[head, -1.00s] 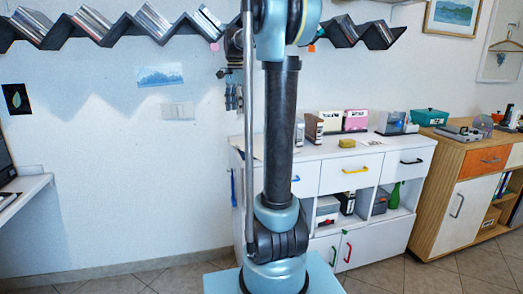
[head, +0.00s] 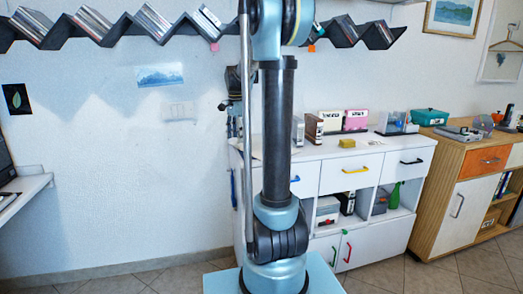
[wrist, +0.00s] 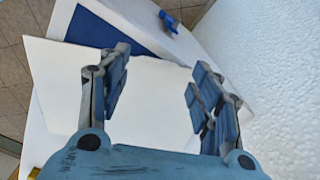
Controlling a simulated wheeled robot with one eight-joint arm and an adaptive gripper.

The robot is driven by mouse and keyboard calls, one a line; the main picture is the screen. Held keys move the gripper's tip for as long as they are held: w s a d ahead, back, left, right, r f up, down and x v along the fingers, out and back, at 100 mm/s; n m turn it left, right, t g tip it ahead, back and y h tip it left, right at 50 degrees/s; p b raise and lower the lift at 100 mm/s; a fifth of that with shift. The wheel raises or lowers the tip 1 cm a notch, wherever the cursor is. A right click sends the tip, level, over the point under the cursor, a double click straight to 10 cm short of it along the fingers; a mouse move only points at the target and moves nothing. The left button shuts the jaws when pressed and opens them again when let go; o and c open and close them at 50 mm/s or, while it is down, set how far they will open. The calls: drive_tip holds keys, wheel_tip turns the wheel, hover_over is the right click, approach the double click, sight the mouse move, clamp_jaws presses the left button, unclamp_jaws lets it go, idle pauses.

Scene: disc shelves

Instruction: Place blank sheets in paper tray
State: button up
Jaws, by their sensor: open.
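White blank paper (wrist: 150,115) lies flat below my gripper in the wrist view, partly over a dark blue surface (wrist: 105,30). I cannot tell how many sheets there are. My gripper (wrist: 160,84) is open, its two fingers spread wide over the paper with nothing between them. Whether the fingertips touch the paper is unclear. In the head view my gripper (head: 232,122) shows partly beside my arm, above the left end of the white cabinet. I cannot pick out the paper tray for certain in either view.
A textured white wall (wrist: 285,80) is close at right in the wrist view, and a small blue object (wrist: 168,22) lies near the top. A wooden cabinet (head: 445,195) stands at right.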

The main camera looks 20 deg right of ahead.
sight(237, 146)
drive_tip(key=shift+f, duration=1.9)
drive_tip(key=c, duration=1.3)
wheel_tip(237, 146, up, 18)
wheel_tip(237, 146, down, 18)
drive_tip(key=shift+f, duration=0.1)
drive_tip(key=shift+r, duration=0.4)
